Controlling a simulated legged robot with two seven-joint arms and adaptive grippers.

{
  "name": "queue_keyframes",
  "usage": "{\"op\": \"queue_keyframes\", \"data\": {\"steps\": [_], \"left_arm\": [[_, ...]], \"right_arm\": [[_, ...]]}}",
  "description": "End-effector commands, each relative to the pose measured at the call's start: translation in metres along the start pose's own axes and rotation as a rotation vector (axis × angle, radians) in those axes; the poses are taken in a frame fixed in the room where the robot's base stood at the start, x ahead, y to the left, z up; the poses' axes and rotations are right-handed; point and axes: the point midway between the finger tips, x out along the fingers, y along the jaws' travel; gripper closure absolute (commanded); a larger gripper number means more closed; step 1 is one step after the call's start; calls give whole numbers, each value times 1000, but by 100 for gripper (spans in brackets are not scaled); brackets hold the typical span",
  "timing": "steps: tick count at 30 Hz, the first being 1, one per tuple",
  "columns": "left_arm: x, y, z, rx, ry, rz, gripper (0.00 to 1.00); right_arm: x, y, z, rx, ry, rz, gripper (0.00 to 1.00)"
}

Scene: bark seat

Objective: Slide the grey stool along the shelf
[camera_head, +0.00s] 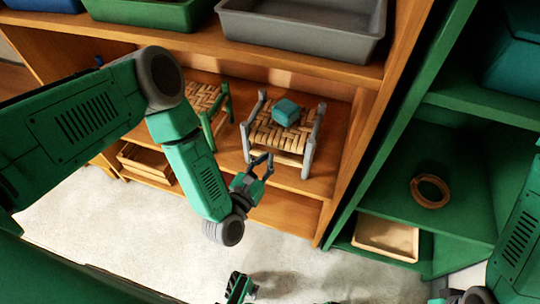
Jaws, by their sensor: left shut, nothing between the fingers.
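The grey stool (309,142) has grey legs and a woven bark-coloured seat (268,132). It stands on the middle wooden shelf (331,190), right of centre. A teal block (286,112) rests on its seat. My left gripper (262,160) is shut and empty at the stool's front left, close to its front rail and left front leg. I cannot tell whether it touches the stool. My right arm shows at the lower right edge, but its gripper is not in view.
A green stool (214,123) with a woven seat stands left of the grey one, partly behind my left arm. Grey (302,34) and green bins sit on the shelf above. A green shelf unit at right holds a brown ring (429,191) and a tan tray (385,238).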

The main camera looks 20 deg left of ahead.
Motion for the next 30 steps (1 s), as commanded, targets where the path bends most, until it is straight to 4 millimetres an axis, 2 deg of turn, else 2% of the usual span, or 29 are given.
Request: {"op": "queue_keyframes", "data": {"steps": [6,17,20,23,30], "left_arm": [[17,-1,0,2,0,-1,100],[19,0,0,1,1,0,100],[27,0,-2,0,-2,2,100],[48,1,-4,-1,-4,4,100],[116,1,-7,0,-5,4,100]], "right_arm": [[4,0,0,0,0,0,51],[4,0,0,0,0,0,51],[9,0,0,0,1,0,51],[21,0,1,0,1,0,51],[62,0,3,0,0,0,51]]}}
